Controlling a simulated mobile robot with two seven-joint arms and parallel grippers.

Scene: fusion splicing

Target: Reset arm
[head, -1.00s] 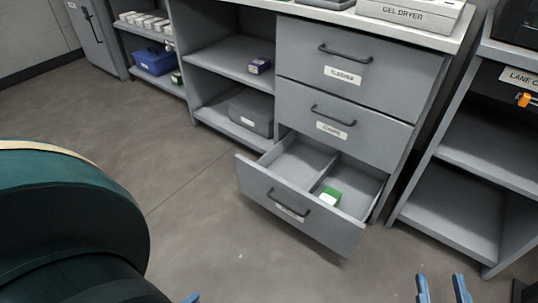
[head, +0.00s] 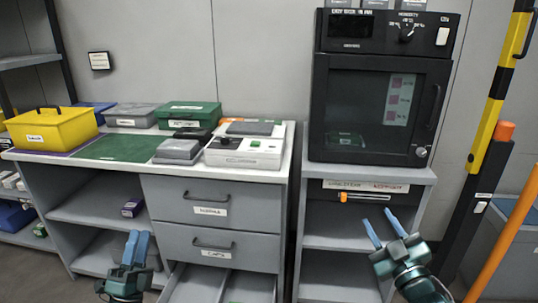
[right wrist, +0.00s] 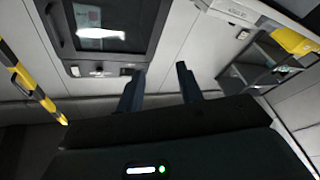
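My left gripper (head: 139,234) is low at the left in the head view, in front of the cabinet's open shelves. Its blue fingers point up, seen at a slant with a narrow gap between the tips, and hold nothing I can see. My right gripper (head: 381,222) is in front of the shelf stand below the oven, its blue fingers spread and empty. In the right wrist view the right gripper (right wrist: 158,75) also shows both dark fingers apart with nothing between them. Neither gripper touches anything I can make out.
The bottom drawer (head: 190,287) stands open at the lower edge. The worktop (head: 50,156) holds a yellow case (head: 52,129), a green box (head: 190,115) and a white gel dryer (head: 245,152). A black oven (head: 380,90) stands right. A yellow-black post (head: 497,90) is further right.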

